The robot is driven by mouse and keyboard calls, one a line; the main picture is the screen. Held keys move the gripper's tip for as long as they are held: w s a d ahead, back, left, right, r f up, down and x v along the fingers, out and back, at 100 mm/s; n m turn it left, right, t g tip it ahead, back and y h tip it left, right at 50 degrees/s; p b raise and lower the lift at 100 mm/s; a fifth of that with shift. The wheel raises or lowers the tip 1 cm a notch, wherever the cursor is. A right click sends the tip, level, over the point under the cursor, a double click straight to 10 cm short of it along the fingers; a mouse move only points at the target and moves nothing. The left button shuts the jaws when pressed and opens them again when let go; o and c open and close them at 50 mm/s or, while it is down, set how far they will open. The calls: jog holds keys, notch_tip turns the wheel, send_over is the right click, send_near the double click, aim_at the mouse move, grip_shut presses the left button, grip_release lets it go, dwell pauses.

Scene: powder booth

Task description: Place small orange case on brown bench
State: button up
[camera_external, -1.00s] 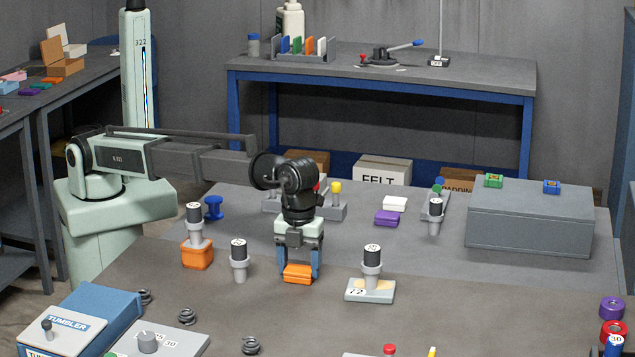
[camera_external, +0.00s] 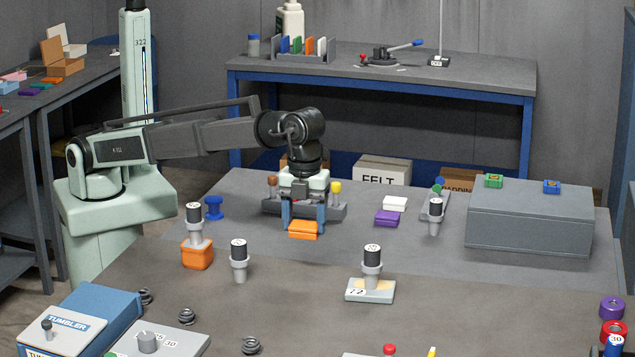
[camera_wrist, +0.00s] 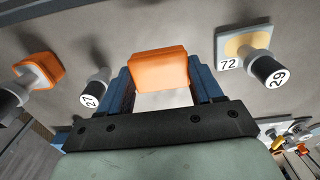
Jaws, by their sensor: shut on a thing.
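The small orange case (camera_external: 303,230) is a flat, rounded block. My gripper (camera_external: 303,224) is shut on it, with one blue finger at each side. The wrist view also shows the case (camera_wrist: 160,70) between the fingers. It appears raised off the surface, with the case roughly level, but its exact height is hard to tell. The brown bench (camera_external: 310,320) is the brownish front part of the large worktop; a greyer area (camera_external: 340,240) lies behind it.
An orange block (camera_external: 197,254) under a black-topped post stands left. Another post (camera_external: 239,262) stands front left. A plate marked 72 (camera_external: 357,293) carries a post, front right. Purple (camera_external: 387,218) and white (camera_external: 395,203) cases lie right. A grey rack (camera_external: 335,211) stands behind my gripper. The front middle has clear room.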

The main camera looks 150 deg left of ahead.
jog(key=s+a+n, duration=0.1)
jog(key=s+a, duration=0.2)
jog(key=a, duration=0.4)
jog(key=s+a+n, duration=0.1)
jog(key=s+a, duration=0.3)
jog(key=a, duration=0.3)
jog(key=n, duration=0.6)
send_over(402, 195)
jog(key=shift+f, duration=2.7)
jog(key=shift+s+f, duration=0.1)
jog(key=shift+f, duration=4.55)
jog(key=shift+f, duration=0.1)
jog(key=o, duration=1.1)
